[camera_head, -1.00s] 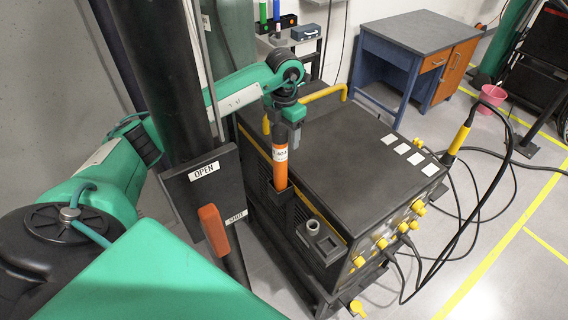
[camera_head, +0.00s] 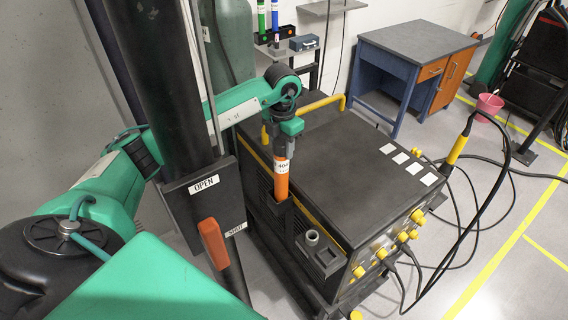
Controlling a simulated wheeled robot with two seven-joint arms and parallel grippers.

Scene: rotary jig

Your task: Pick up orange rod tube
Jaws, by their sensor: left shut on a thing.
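The orange rod tube (camera_head: 281,186) stands upright at the left side of the black welding machine, with a white label near its upper end. Its lower end goes down into a dark holder on the machine's side and is hidden. My left gripper (camera_head: 286,140) comes down from above and is shut on the tube's upper end. The fingertips are small and partly hidden by the wrist. My right gripper is not in view.
The black machine (camera_head: 345,180) has yellow handles and cables at its front. An OPEN/SHUT panel (camera_head: 204,190) with an orange lever (camera_head: 212,243) stands close to my left arm. A green tube (camera_head: 261,18) and a blue tube (camera_head: 275,18) stand on a rear shelf.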

